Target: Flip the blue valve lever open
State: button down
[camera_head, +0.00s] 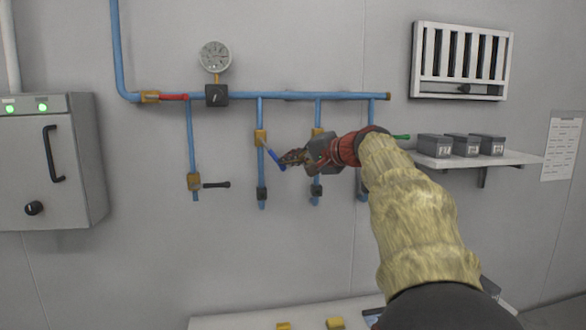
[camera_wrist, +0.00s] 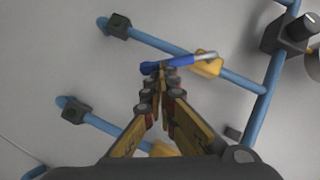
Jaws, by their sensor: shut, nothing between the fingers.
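The blue valve lever (camera_head: 275,157) slants down and to the right from a yellow valve body (camera_head: 261,137) on the second blue drop pipe in the head view. In the wrist view the lever (camera_wrist: 166,63) has a blue grip and a grey metal shank that reaches over the yellow valve body (camera_wrist: 207,63). My gripper (camera_head: 284,157) is shut and empty, with its fingertips at the lever. In the wrist view my gripper (camera_wrist: 161,72) has its closed tips right at the blue grip; whether they touch it I cannot tell.
A red lever (camera_head: 173,97) lies along the top pipe, and a black lever (camera_head: 216,185) sticks out at left. A gauge (camera_head: 215,56) stands above. A grey cabinet (camera_head: 48,160) is at left; a shelf (camera_head: 480,160) with several bins is at right. My arm hides the rightmost pipe partly.

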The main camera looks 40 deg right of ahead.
aim_at(281, 169)
jog(key=f+m+b, duration=0.1)
jog(key=b, duration=0.1)
jog(key=a+f+t+b, duration=0.1)
jog(key=shift+w+m+b, duration=0.35)
jog(key=shift+m, duration=0.05)
jog(key=shift+w+a+f+m+t+y+b, duration=0.35)
jog(key=shift+a+m+t+b, duration=0.3)
jog(key=shift+b, duration=0.5)
jog(key=shift+w+a+f+b, duration=0.1)
jog(key=shift+a+f+b, duration=0.05)
jog(key=shift+b, duration=0.35)
jog(key=shift+w+a+b, duration=0.15)
jog(key=shift+a+b, duration=0.05)
jog(key=shift+b, duration=0.1)
jog(key=shift+d, duration=0.1)
